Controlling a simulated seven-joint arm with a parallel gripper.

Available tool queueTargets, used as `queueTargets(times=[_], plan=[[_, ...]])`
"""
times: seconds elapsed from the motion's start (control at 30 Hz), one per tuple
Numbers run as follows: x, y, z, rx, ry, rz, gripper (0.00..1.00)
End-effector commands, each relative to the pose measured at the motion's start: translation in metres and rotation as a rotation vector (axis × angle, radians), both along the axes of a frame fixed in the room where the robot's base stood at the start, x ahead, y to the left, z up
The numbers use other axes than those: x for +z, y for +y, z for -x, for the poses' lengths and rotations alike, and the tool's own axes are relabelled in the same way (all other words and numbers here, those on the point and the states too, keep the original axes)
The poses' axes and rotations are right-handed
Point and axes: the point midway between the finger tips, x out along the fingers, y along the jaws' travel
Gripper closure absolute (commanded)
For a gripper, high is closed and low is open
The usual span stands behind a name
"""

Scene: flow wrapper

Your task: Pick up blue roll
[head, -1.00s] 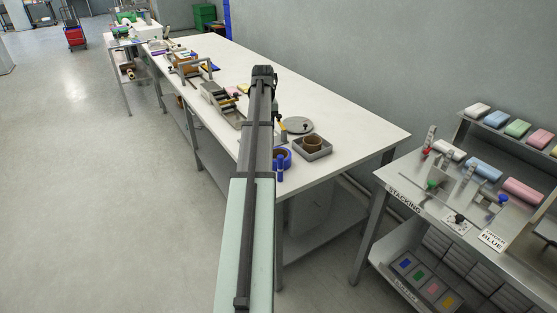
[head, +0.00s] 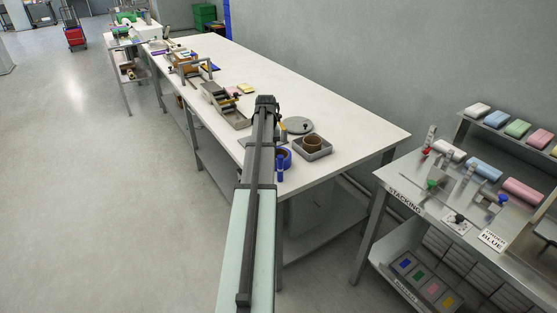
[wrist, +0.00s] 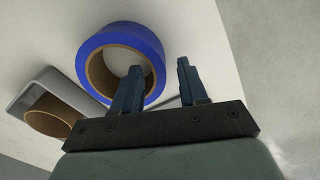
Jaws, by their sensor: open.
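The blue roll (wrist: 155,45) has a wide blue outer band and a brown core with a pale opening. In the head view the blue roll (head: 287,155) is at the near end of the long white table, partly hidden by my arm. My gripper (wrist: 159,66) is open and empty in the wrist view. Its left fingertip overlaps the roll's opening in the picture, and its right fingertip appears just outside the roll's right edge. I cannot tell the height gap or any contact.
A grey square tray (head: 324,153) holding a brown ring (head: 312,143) stands right of the roll. A grey round disc (head: 297,125) lies behind it.

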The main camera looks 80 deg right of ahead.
Motion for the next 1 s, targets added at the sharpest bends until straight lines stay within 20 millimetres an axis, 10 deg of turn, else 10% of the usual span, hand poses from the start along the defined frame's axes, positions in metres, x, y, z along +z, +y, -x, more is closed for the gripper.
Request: queueTargets(times=[0.43, 1.0], plan=[[-0.025, 0.0, 0.001, -0.001, 0.0, 0.001, 0.57], [-0.024, 0.0, 0.001, -0.001, 0.0, 0.0, 1.0]])
